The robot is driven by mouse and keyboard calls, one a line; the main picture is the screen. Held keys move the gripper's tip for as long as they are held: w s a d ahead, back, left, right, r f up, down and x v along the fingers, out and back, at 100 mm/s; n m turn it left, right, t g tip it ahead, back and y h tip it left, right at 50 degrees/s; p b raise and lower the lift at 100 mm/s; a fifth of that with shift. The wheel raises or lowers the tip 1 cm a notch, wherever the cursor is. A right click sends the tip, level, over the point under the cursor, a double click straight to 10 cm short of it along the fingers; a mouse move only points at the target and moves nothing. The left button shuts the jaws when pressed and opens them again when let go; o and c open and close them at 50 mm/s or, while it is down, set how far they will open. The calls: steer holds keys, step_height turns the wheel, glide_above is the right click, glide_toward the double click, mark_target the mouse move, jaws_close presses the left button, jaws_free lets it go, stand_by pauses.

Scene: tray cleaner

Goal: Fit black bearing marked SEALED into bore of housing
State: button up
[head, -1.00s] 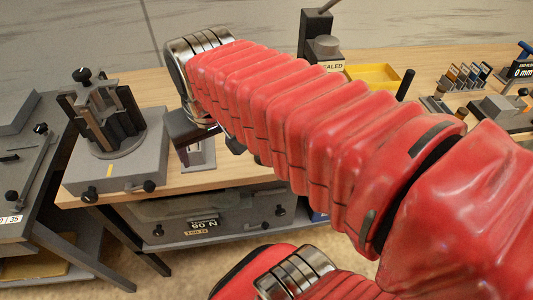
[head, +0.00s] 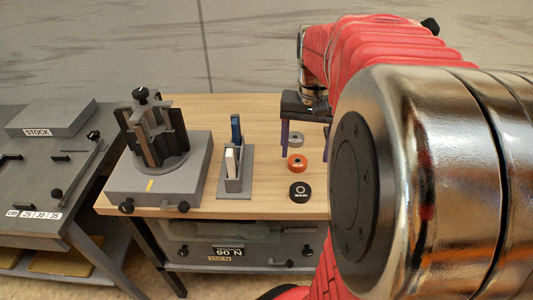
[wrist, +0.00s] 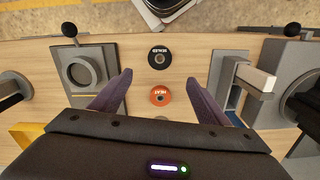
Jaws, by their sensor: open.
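The black bearing marked SEALED (wrist: 159,57) lies flat on the wooden bench; it also shows in the head view (head: 299,191), at the near end of a row of rings. My gripper (wrist: 160,77) is open and empty, pointing down at the bench. Its purple fingers are apart, with the black bearing just beyond the fingertips and the orange ring (wrist: 160,95) between them in the picture. A grey block with a round bore (wrist: 81,70), which looks like the housing, stands left of the fingers in the wrist view. My arm hides it in the head view.
A grey ring (head: 296,140) lies behind the orange one. A slotted stand with white and blue pieces (head: 235,185) is close on the left, beyond it a grey fixture (head: 155,185). A yellow tray (wrist: 27,133) shows at left in the wrist view. Bare wood surrounds the bearing.

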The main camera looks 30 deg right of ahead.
glide_above(301, 190)
steer(key=shift+w+f, duration=0.15)
steer(key=shift+f, duration=2)
steer(key=shift+w+f, duration=0.1)
steer(key=shift+f, duration=2.05)
steer(key=shift+s+f, duration=0.2)
steer(key=shift+f, duration=2.4)
steer(key=c, duration=1.3)
steer(key=shift+r, duration=0.1)
step_height(301, 190, up, 10)
steer(key=shift+f, duration=0.1)
